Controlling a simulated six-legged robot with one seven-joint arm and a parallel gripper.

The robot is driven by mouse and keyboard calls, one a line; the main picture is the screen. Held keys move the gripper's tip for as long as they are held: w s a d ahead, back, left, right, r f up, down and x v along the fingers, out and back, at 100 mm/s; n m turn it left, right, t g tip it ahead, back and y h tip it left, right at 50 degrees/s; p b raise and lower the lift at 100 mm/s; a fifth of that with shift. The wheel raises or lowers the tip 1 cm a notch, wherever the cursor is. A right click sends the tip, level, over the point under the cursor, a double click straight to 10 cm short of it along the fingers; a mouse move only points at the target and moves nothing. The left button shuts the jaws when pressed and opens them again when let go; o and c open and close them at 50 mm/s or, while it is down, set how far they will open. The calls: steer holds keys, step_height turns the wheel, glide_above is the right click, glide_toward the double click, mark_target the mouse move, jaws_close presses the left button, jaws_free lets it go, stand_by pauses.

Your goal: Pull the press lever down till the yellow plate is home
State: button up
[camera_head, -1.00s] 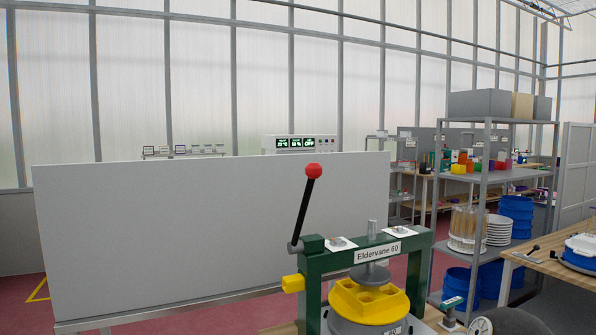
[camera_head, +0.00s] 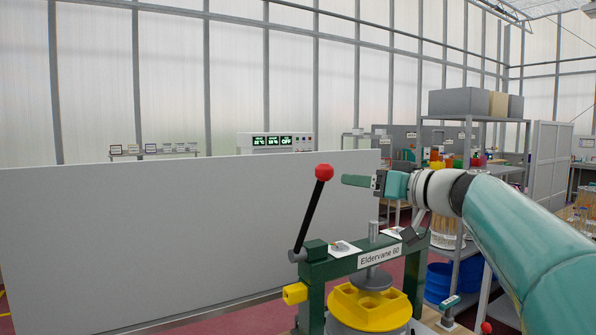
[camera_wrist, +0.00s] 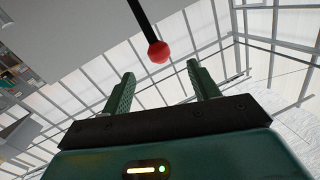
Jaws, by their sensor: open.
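The press lever is a black rod (camera_head: 311,212) with a red ball knob (camera_head: 324,172). It stands raised, tilted slightly right, on the left side of the green press frame (camera_head: 335,268). The yellow plate (camera_head: 368,304) sits on a grey base under the round grey press foot (camera_head: 374,279). My gripper (camera_head: 360,181) is in the air just right of the red knob, pointing left at it. In the wrist view my gripper (camera_wrist: 163,88) is open and empty. The red knob (camera_wrist: 158,52) lies beyond the fingertips, roughly between them, not touching. The lever rod shows there above the knob.
A large pale panel (camera_head: 180,235) stands behind and left of the press. A grey shelf rack (camera_head: 470,122) with blue tubs and other goods stands behind my arm at right. The air left of the knob is clear.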

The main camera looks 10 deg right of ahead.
mark_target(318, 170)
steer(key=x, duration=0.4)
steer(key=r+x, duration=0.1)
steer(key=x, duration=0.9)
steer(key=shift+w+d+r, duration=0.15)
steer(key=shift+w+d, duration=0.1)
steer(key=shift+c, duration=0.2)
jaws_close()
steer(key=shift+s, duration=0.1)
steer(key=shift+d, duration=0.1)
